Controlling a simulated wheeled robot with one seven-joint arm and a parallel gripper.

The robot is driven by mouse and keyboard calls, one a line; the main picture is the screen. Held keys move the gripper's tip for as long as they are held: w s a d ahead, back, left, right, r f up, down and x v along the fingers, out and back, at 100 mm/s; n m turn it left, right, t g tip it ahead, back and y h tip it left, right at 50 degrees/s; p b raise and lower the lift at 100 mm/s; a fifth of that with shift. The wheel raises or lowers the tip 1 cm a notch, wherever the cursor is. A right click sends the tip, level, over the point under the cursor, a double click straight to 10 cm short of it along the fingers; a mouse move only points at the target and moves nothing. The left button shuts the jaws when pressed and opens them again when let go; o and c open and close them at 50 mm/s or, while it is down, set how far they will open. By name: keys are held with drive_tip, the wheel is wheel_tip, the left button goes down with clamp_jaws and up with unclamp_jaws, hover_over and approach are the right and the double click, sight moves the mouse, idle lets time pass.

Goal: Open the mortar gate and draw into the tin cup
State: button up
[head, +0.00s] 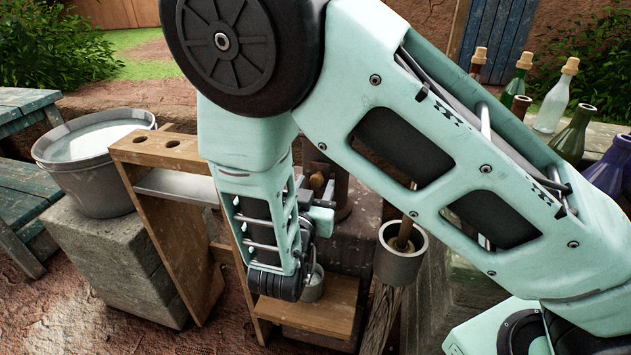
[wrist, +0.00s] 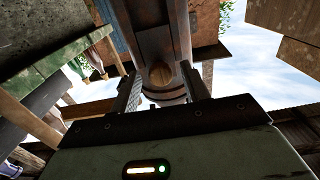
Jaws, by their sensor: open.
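The tin cup (head: 313,286) stands on a low wooden shelf (head: 325,312), partly hidden behind my forearm. Behind it rises a dark rusty pipe or column (head: 342,195), which also shows in the wrist view (wrist: 158,30). A rounded wooden piece (head: 318,183), seemingly the gate's handle, is at the column; its round end (wrist: 162,75) faces the wrist camera. My gripper (wrist: 162,92) is open, with one finger on each side of that wooden end. I cannot tell whether the fingers touch it. In the head view my arm hides most of the gripper.
A grey bucket (head: 93,178) of pale liquid stands on a stone block (head: 115,262) at left, beside a wooden rack (head: 178,150) with holes. A grey pot (head: 401,264) holding a wooden stick is right of the shelf. Several bottles (head: 553,100) stand at far right.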

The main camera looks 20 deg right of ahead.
sight(320, 189)
drive_tip(key=shift+x, duration=1.15)
clamp_jaws()
wheel_tip(320, 189, down, 4)
drive_tip(key=shift+b, duration=1.2)
drive_tip(key=shift+s, duration=0.1)
unclamp_jaws()
